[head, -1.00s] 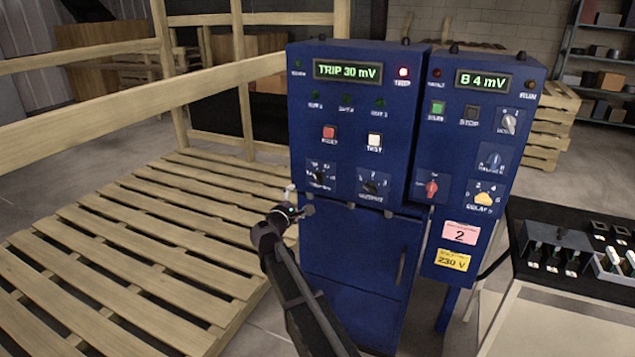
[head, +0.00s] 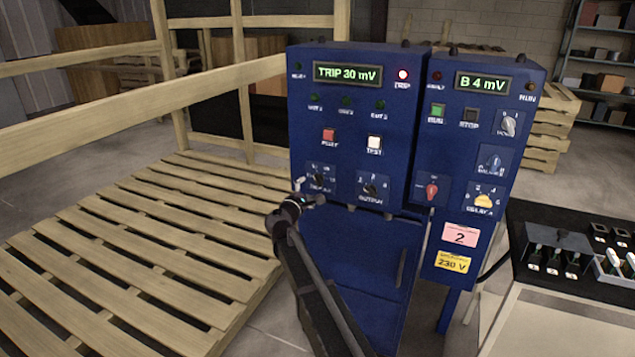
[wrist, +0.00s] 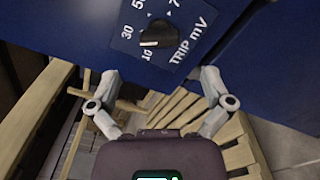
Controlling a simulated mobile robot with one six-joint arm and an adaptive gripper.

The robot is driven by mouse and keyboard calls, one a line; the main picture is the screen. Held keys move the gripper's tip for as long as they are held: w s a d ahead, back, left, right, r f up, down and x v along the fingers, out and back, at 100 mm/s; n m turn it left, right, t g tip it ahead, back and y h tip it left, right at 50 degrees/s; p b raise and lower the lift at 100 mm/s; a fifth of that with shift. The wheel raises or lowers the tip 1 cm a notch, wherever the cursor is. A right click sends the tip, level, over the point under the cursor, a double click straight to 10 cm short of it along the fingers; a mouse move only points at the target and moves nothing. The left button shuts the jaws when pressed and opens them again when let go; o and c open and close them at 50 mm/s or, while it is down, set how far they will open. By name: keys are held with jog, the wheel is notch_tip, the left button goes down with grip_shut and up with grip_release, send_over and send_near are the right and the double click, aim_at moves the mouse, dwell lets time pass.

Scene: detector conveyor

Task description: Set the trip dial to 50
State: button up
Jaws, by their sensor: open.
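The trip dial (wrist: 157,37) is a black knob on a blue plate marked "TRIP mV", with 10, 30, 50 and a partly cut-off 7 around it in the wrist view. In the head view the dial (head: 318,180) is at the lower left of the blue cabinet, and the display (head: 348,73) reads "TRIP 30 mV". My gripper (wrist: 160,88) is open and empty, its two fingers spread below the dial and apart from it. In the head view my gripper (head: 308,193) is just below and left of the dial. The knob's exact pointing is hard to tell.
The output dial (head: 372,187) is right of the trip dial. The reset button (head: 329,135) and test button (head: 375,142) are above. A second blue panel with a red switch (head: 432,190) stands to the right. A wooden pallet platform (head: 130,255) lies to the left.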

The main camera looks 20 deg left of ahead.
aim_at(316, 182)
jog(key=shift+w, duration=3.55)
jog(key=c, duration=1.1)
